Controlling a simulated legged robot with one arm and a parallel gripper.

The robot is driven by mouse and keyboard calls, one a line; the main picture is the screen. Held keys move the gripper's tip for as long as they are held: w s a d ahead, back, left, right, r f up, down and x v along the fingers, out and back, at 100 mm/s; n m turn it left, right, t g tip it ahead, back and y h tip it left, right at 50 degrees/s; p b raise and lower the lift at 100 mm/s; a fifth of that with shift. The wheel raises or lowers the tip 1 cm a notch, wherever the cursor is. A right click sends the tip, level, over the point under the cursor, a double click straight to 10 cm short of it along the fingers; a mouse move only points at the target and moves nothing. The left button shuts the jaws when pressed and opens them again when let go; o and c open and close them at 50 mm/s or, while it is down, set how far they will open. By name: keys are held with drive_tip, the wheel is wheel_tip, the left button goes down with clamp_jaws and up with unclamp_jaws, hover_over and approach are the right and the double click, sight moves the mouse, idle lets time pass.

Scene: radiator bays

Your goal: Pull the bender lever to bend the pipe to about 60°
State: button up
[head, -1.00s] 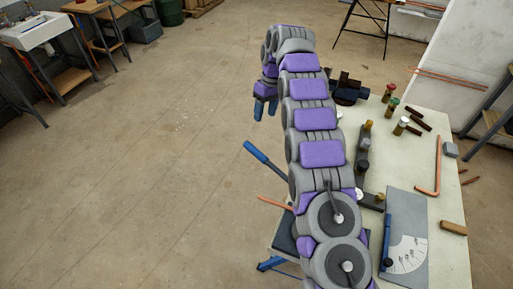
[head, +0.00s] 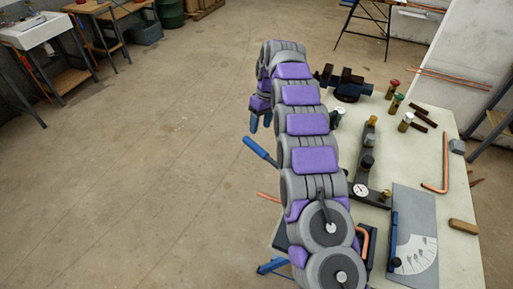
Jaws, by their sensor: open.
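A blue bender lever (head: 260,151) sticks out to the left from behind my arm. Below it, the end of a copper pipe (head: 268,197) also shows left of my arm. A bent copper piece (head: 364,240) shows just right of my arm. Most of the bender is hidden behind my arm, so I cannot tell the pipe's bend angle. My gripper (head: 261,122), with blue fingers, hangs down from the far end of my arm. It is open and empty, and appears just above the lever's tip in the picture.
The workbench (head: 425,165) on the right bears a protractor board (head: 416,235), a bent copper pipe (head: 440,165), a vise (head: 347,85), several valves and a wooden block (head: 463,226). The floor (head: 140,170) on the left is clear. A sink (head: 35,28) stands far left.

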sight(256, 145)
drive_tip(key=f, duration=0.3)
drive_tip(key=s+a+f+b, duration=0.1)
drive_tip(key=f, duration=0.2)
drive_tip(key=f+b, duration=0.1)
drive_tip(key=f, duration=0.2)
drive_tip(key=shift+s+a+f, duration=0.15)
drive_tip(key=shift+s+f, duration=0.05)
clamp_jaws()
idle(0.6)
